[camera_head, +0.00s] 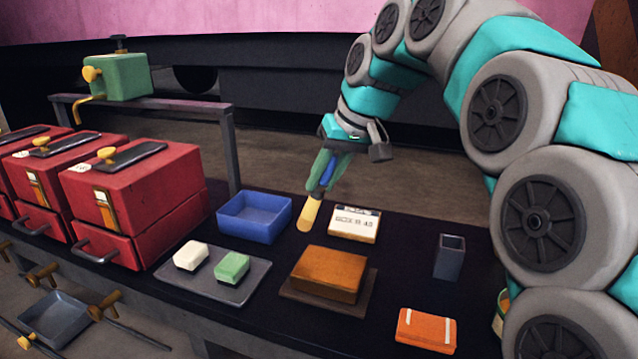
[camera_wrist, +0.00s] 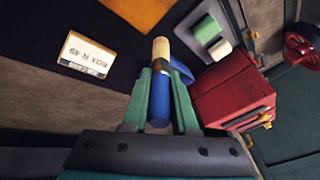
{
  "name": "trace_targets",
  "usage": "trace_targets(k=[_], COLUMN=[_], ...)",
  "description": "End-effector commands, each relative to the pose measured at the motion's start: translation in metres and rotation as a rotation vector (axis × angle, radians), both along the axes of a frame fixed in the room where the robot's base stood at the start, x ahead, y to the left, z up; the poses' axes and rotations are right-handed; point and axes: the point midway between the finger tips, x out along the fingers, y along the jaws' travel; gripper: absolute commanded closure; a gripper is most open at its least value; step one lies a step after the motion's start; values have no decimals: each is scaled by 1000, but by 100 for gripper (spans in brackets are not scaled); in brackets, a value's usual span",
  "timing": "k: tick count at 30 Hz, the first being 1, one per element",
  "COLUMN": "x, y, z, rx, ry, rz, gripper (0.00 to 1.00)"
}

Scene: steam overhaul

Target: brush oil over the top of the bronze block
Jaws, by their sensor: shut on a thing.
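The bronze block (camera_head: 328,272) lies flat on a thin brown plate (camera_head: 360,305) at the middle of the dark bench. In the wrist view its orange-brown top (camera_wrist: 145,10) shows at the upper edge. My gripper (camera_head: 325,172) is shut on a brush and holds it tilted, bristles down. The brush's pale bristles (camera_head: 309,216) are behind the block, apart from it, between the blue tray and the white card. In the wrist view the blue brush handle (camera_wrist: 159,100) sits between the green fingers, with the bristles (camera_wrist: 161,48) pointing up the picture.
A blue tray (camera_head: 227,219) stands left of the brush, a white lettered card (camera_head: 354,223) right. A grey tray (camera_head: 214,290) holds a white and a green block. A dark open holder (camera_head: 449,257) and an orange block (camera_head: 426,330) are at right. Red toolboxes (camera_head: 135,190) stand left.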

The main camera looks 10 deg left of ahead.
Motion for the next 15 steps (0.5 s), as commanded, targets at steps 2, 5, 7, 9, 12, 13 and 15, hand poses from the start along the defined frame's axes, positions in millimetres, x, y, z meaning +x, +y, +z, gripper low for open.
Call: trace_targets(k=[2,5,7,9,12,13,15], x=[-3,-6,-8,-9,-10,-10,-10], y=[-3,-7,-9,-10,-10,-10,-10], z=[10,18,22,24,24,24,24], rx=[1,2,2,1,1,1,1], ry=[-2,-3,-2,-2,-2,-1,-1], rz=[-2,-3,-4,-4,-4,-4,-3], gripper=[100,100,100,100,100,100,100])
